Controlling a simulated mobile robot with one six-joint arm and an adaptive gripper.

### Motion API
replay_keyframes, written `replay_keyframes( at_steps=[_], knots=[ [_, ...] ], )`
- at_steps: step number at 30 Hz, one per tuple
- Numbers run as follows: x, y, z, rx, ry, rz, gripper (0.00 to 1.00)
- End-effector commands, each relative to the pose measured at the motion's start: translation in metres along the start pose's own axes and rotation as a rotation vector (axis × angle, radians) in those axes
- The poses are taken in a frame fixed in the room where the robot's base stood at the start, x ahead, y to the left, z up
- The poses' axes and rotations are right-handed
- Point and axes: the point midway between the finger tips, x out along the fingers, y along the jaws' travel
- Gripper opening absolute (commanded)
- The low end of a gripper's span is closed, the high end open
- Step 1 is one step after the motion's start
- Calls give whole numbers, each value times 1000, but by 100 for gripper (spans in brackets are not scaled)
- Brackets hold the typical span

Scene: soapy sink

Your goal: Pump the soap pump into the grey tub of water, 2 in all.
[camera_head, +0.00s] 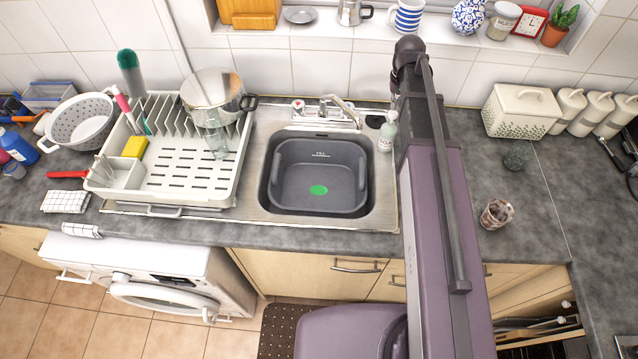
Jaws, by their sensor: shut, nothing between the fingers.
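The grey tub (279,175) sits in the steel sink basin, with a white fill mark on its back wall. A bright green patch (318,189) lies at the middle of the tub's floor. The water itself is hard to make out. The soap pump (388,133), a pale green bottle with a light top, stands upright at the sink's back right corner, just right of the tub and close to my arm. My arm (408,52) rises behind my purple column and bends down there. My gripper is hidden behind my own body, so its contact with the pump cannot be seen.
A tap (341,110) stands behind the tub. Left is a dish rack (187,170) with a pot (214,90) and a glass (215,140).

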Motion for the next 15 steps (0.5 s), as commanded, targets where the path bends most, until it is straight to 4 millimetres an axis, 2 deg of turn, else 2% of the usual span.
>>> replay_keyframes(
  at_steps=[6, 15],
  knots=[
    [-10, 0, 0, 0, 0, 0, 0],
    [-10, 0, 0, 0, 0, 0, 0]
  ],
)
